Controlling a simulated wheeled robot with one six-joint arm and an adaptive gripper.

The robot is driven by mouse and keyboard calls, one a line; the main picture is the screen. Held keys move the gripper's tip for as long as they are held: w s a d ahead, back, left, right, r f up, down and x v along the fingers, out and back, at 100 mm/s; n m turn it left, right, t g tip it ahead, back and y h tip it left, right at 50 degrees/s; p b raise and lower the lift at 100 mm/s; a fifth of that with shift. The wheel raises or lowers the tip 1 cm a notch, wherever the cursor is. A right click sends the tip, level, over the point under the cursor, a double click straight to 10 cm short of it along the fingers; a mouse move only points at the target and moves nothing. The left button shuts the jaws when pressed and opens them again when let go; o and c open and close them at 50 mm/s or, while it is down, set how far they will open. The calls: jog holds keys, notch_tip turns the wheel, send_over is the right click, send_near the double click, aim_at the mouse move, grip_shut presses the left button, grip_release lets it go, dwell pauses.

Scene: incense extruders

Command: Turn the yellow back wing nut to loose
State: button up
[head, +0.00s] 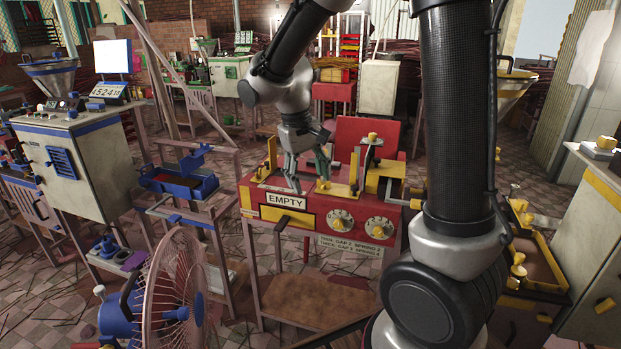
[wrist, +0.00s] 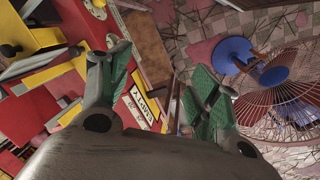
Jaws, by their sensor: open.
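The red machine (head: 262,195) has yellow brackets and several yellow knobs on its top. One yellow knob (head: 323,185) sits on the front yellow bracket, just right of my gripper. Another yellow knob (head: 372,137) stands higher, on a dark upright behind and to the right. I cannot tell which is the back wing nut, or its turn position. My gripper (head: 308,172) points down over the machine top, its fingers apart and empty.
The machine front carries an "EMPTY" sign (head: 286,201) and two round dials (head: 341,220). A caged fan (head: 175,290) stands at front left, near a blue tray stand (head: 180,185). A grey cabinet (head: 75,165) stands at left. Upright brackets crowd the machine top.

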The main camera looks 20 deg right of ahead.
jog(key=shift+s, duration=0.15)
jog(key=shift+w, duration=0.2)
jog(key=c, duration=0.3)
jog(key=w+a+m, duration=0.1)
jog(key=w, duration=0.4)
jog(key=w+a+m, duration=0.1)
jog(key=w, duration=0.5)
jog(key=w+a+m+y, duration=0.1)
jog(key=w+m, duration=0.1)
jog(key=w, duration=0.4)
jog(key=shift+a+f, duration=0.15)
jog(key=shift+a, duration=0.2)
jog(key=c, duration=0.5)
jog(key=shift+o, duration=0.2)
jog(key=m+y, duration=0.1)
jog(key=m, duration=0.4)
send_over(258, 174)
notch_tip(258, 174, down, 4)
jog(key=shift+w+f, duration=0.1)
jog(key=shift+f, duration=0.05)
jog(key=shift+w+f, duration=0.2)
jog(key=shift+f, duration=0.1)
notch_tip(258, 174, down, 7)
jog(key=shift+f, duration=0.1)
jog(key=shift+c, duration=0.2)
